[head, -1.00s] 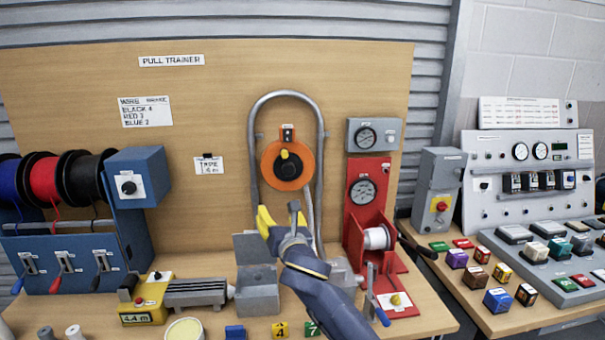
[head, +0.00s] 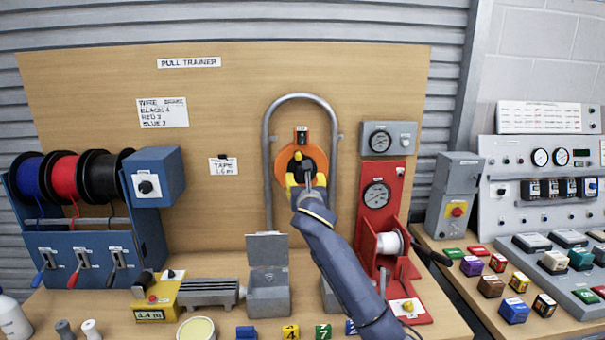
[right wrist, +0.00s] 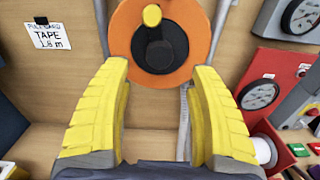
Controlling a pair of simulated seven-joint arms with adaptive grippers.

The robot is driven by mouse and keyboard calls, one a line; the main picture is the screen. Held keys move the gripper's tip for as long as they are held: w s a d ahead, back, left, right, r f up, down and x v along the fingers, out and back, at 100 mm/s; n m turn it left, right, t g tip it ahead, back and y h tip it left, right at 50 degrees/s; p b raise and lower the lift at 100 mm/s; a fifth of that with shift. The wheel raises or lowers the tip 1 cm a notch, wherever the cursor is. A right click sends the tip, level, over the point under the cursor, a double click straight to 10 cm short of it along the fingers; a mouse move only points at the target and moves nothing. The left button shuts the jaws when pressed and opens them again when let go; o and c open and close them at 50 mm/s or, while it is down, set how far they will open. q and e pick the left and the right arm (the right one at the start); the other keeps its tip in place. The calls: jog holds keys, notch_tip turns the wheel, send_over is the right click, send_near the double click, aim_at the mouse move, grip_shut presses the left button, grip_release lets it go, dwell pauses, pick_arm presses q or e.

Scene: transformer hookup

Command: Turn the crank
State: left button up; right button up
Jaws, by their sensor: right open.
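The crank is a black arm with a yellow knob (right wrist: 152,15) on an orange reel (head: 284,160) fixed to the wooden board. In the right wrist view the orange disc (right wrist: 122,32) and its black hub (right wrist: 160,50) lie just beyond my fingertips, with the knob at the top of the hub. My right gripper (head: 306,180) is in front of the reel, its yellow fingers spread apart. In the right wrist view the open fingers (right wrist: 155,80) have nothing between them. In the head view the gripper hides the reel's lower part. My left gripper is not in view.
A grey bent conduit (head: 268,150) arches around the reel. A red winch stand with a gauge (head: 376,195) is close on the right. A grey open box (head: 268,297) stands below, and blue wire spools' stand (head: 80,255) is at the left.

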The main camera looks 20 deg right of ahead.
aim_at(303, 178)
jog(key=shift+x, duration=3.9)
grip_shut()
